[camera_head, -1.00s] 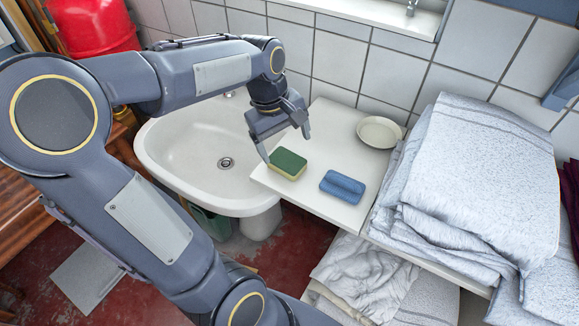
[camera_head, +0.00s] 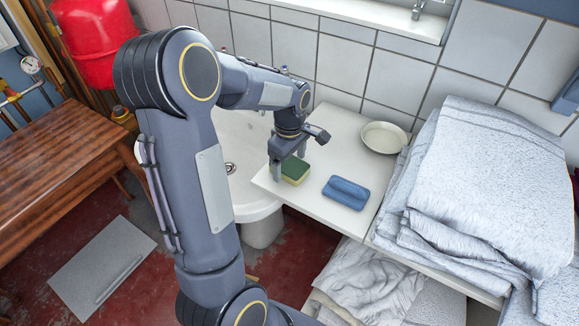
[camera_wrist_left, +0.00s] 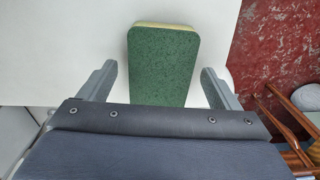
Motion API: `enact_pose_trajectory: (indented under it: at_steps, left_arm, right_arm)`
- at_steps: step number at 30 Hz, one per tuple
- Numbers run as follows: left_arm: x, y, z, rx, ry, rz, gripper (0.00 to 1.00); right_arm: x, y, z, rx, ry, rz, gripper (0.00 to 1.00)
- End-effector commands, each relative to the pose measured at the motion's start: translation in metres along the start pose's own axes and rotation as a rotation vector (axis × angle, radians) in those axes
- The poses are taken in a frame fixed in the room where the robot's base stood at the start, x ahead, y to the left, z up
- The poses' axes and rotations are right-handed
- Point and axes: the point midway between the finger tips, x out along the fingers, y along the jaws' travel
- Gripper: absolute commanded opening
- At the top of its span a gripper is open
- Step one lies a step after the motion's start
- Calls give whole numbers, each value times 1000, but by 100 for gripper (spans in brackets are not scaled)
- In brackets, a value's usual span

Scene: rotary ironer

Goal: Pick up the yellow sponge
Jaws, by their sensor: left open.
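The yellow sponge (camera_head: 294,170) has a dark green top and a yellow body, and lies flat on the white shelf near the sink. In the left wrist view its green face (camera_wrist_left: 163,62) fills the middle, with a thin yellow edge along its far side. My left gripper (camera_head: 289,168) is open and points down at the sponge. In the wrist view its two fingers (camera_wrist_left: 158,82) stand on either side of the sponge, with a gap on each side. In the head view the gripper hides part of the sponge. My right gripper is not in view.
A blue sponge-like block (camera_head: 346,192) lies just right of the sponge on the shelf (camera_head: 328,148). A round pale dish (camera_head: 384,137) is at the back, and stacked folded towels (camera_head: 487,185) stand to the right. The white sink (camera_head: 252,199) is at the left.

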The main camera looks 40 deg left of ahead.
Motion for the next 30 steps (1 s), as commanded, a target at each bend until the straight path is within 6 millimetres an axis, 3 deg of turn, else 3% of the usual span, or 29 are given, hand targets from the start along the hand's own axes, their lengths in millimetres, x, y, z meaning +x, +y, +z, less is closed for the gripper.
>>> enact_pose_trajectory:
  at_steps: [8,19,30]
  left_arm:
    - [3,0,0,0,0,1,83]
    - [2,0,0,0,0,1,37]
    - [-1,0,0,0,0,2,37]
  right_arm:
    - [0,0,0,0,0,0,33]
    - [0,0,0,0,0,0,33]
    - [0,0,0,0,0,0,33]
